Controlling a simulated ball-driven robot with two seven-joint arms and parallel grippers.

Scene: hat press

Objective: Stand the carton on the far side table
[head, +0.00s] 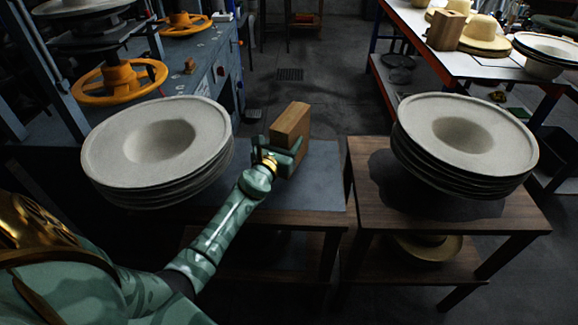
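A brown carton (291,122) stands upright at the far edge of the dark-topped left side table (315,190). My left gripper (286,150) is at the carton's near side and hides its lower part. I cannot tell whether the fingers are shut on the carton or only around it, nor whether its base touches the table. A second side table (362,205) of brown wood stands to the right across a narrow gap. My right gripper is not in view.
Stacks of grey hat forms (112,160) (417,130) take up much of both side tables. Straw hats (482,34) and another brown box (446,30) are on the red-edged table at back right. An orange handwheel (108,97) is at left. The floor behind the carton is open.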

